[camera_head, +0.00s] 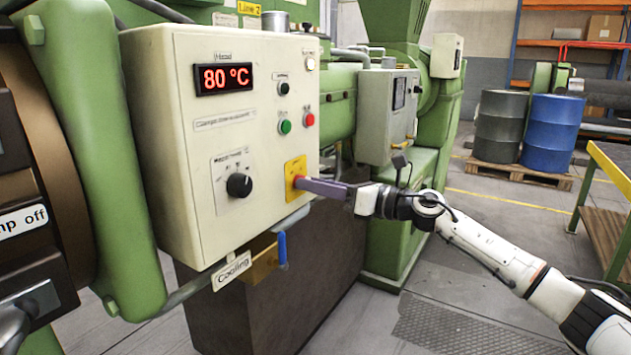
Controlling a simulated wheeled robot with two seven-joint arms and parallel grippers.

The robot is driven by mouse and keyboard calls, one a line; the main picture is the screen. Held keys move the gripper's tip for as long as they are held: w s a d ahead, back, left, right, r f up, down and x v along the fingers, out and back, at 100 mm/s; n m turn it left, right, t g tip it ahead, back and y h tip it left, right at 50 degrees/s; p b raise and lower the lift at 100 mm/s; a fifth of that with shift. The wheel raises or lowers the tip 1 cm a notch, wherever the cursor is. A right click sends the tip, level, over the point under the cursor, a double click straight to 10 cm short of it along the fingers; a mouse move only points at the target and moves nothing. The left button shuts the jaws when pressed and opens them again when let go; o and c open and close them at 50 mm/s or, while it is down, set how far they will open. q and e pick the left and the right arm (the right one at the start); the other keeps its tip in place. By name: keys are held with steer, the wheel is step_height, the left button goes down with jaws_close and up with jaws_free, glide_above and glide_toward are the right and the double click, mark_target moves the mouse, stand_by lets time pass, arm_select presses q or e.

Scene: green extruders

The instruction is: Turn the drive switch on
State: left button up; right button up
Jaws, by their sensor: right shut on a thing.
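A beige control box (160,130) hangs on the green machine. On its lower right is a yellow plate (291,166) with a red switch (297,181), mostly hidden by my gripper. My right gripper (303,184) reaches in from the right and is shut on this red switch. I cannot read the plate's label or tell which way the switch is turned. A black rotary knob (239,185) sits left of it on a white plate. My left gripper is not in view.
The box also has an "80 °C" display (224,78), a green button (285,127) and a red button (309,120). Below hang a blue-handled valve (281,249) and a "Cooling" tag (231,271). Drums on a pallet (520,175) stand behind right. The floor at front right is clear.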

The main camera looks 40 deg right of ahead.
steer(key=shift+m+t+p, duration=0.4)
steer(key=shift+m+p, duration=3)
steer(key=shift+m, duration=2.1)
steer(key=shift+f, duration=0.1)
steer(key=o, duration=1)
steer(key=shift+o, duration=0.2)
